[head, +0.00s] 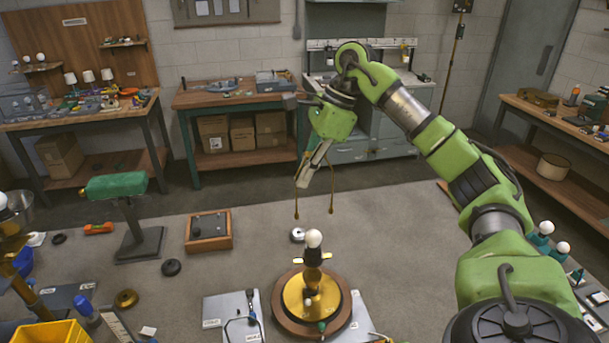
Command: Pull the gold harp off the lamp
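The lamp (313,285) stands upright at the front middle of the grey-topped table, with a gold round base, a dark socket and a white bulb on top. Short pale-gold saddle arms stick out on both sides below the bulb. My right gripper (308,174) is above the lamp, pointing down. It appears shut on the top of the gold harp (332,195), whose two thin legs hang down with their ends above the bulb, apart from the lamp. The harp's top is hidden behind the fingers. My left gripper is not in view.
A green-topped stand (136,240), a wooden box (209,231) and a dark round knob (171,267) are to the left. Grey plates (232,310) lie beside the lamp base. A yellow bin (52,333) is at front left. The table behind the lamp is mostly clear.

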